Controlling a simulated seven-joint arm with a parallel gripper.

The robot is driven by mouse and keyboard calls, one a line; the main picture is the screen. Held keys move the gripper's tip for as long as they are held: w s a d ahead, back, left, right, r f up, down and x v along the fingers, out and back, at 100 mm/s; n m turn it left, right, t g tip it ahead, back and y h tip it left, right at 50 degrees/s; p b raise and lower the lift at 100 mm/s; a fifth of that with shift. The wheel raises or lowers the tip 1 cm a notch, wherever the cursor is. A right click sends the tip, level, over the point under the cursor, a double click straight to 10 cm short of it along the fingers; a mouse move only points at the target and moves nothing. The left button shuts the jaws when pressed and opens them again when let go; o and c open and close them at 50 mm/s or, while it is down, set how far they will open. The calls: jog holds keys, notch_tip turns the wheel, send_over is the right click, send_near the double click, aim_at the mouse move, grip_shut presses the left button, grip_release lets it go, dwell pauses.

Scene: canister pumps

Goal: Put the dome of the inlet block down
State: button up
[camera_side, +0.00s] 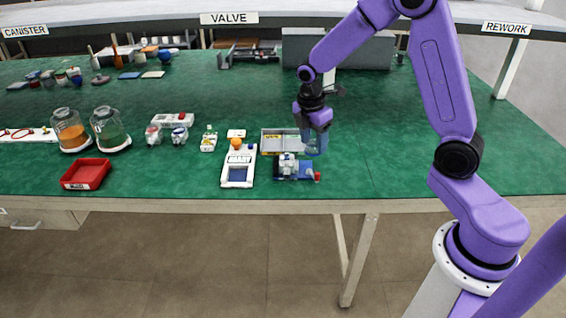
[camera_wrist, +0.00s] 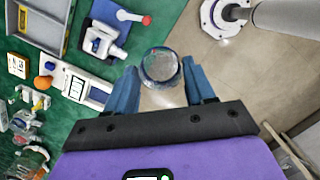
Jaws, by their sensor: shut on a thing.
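The clear dome (camera_side: 315,146) is in my gripper (camera_side: 312,127), with its round end showing between the blue fingers in the wrist view (camera_wrist: 160,62). My gripper is shut on it and points down over the near part of the green table, beside the grey tray. The inlet block appears to be the white fitting with a red-tipped lever on a blue base (camera_side: 288,168), just left of and nearer than the dome. It also shows at the upper left of the wrist view (camera_wrist: 102,42). I cannot tell the exact gap between the dome's lower edge and the table.
A grey tray (camera_side: 272,151) with a yellow label stands behind the block. A white instrument (camera_side: 239,172) with an orange knob is to the left. Further left are a red bin (camera_side: 86,185) and two glass jars. The table right of the gripper is clear.

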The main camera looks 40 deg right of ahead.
jog(key=a+f+m, duration=0.3)
jog(key=a+f, duration=0.1)
jog(key=a, duration=0.2)
jog(key=shift+a+f+m+g, duration=0.25)
jog(key=shift+a+m+g, duration=0.05)
jog(key=shift+a+g, duration=0.1)
jog(key=w+f, duration=0.4)
jog(key=w, duration=0.5)
jog(key=shift+a, duration=0.2)
jog(key=w+f, duration=0.4)
jog(key=f, duration=0.1)
jog(key=shift+w+a+f, duration=0.1)
jog(key=shift+w+f, duration=0.1)
jog(key=shift+f, duration=0.05)
jog(key=shift+w+f, duration=0.1)
jog(key=shift+f, duration=1.55)
jog(key=shift+f, duration=0.1)
jog(key=o, duration=1)
